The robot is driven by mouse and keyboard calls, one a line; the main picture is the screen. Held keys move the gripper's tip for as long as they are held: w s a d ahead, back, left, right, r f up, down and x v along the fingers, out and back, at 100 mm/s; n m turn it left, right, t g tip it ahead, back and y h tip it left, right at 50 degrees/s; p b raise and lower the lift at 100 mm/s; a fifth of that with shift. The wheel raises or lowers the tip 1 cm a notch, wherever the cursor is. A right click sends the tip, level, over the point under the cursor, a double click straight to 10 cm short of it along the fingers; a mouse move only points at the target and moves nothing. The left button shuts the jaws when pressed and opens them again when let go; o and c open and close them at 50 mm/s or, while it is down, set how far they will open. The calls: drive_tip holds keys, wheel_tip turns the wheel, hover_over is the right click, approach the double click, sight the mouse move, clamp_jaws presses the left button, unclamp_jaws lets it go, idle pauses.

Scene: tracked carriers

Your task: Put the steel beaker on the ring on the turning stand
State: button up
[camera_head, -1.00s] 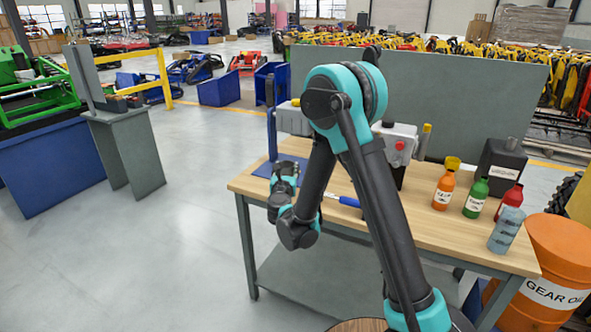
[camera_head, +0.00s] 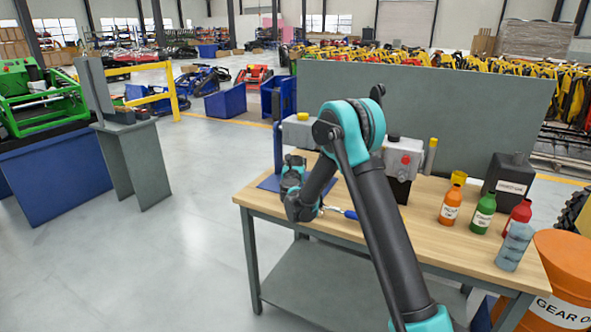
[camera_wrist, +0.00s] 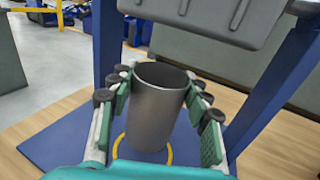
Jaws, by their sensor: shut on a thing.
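A grey steel beaker (camera_wrist: 156,105) stands upright between the fingers of my gripper (camera_wrist: 158,108) in the wrist view. The gripper is shut on its sides. A yellow ring (camera_wrist: 169,156) lies on the blue base plate (camera_wrist: 60,140) of the stand, showing around the beaker's lower end. I cannot tell whether the beaker touches the plate or hangs just above it. In the head view my gripper (camera_head: 293,166) is at the front of the blue stand (camera_head: 277,145); the beaker and ring are hidden there.
A grey box-shaped head (camera_wrist: 205,18) overhangs just behind the beaker, with blue posts (camera_wrist: 265,95) at the sides.

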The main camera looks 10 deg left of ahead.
drive_tip(key=shift+f, duration=1.65)
drive_tip(key=shift+f, duration=0.1)
drive_tip(key=o, duration=1.3)
